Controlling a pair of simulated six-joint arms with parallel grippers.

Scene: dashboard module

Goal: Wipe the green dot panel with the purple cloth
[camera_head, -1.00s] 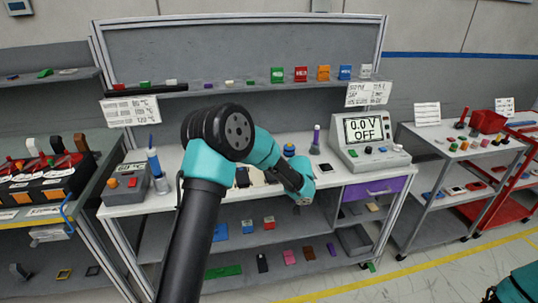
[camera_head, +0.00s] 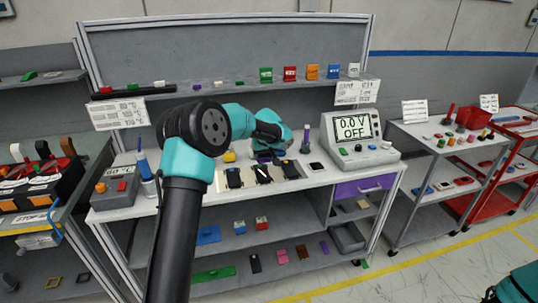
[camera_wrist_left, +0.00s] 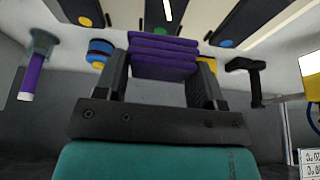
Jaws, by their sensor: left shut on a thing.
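My left gripper (camera_wrist_left: 162,85) is shut on the purple cloth (camera_wrist_left: 163,55), which shows as a folded stack between the fingers. In the head view the left gripper (camera_head: 275,140) is over the back of the bench, with a bit of purple cloth (camera_head: 267,155) below it. Three dark panels lie on a beige mat just in front: left (camera_head: 234,178), middle (camera_head: 262,174) and right (camera_head: 291,169). In the left wrist view they lie past the cloth at the top edge. My right gripper is out of view.
A purple-handled tool (camera_head: 305,138) stands upright right of the gripper, with a blue roll (camera_wrist_left: 100,52) beside it in the wrist view. A meter (camera_head: 357,140) stands at the bench's right end.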

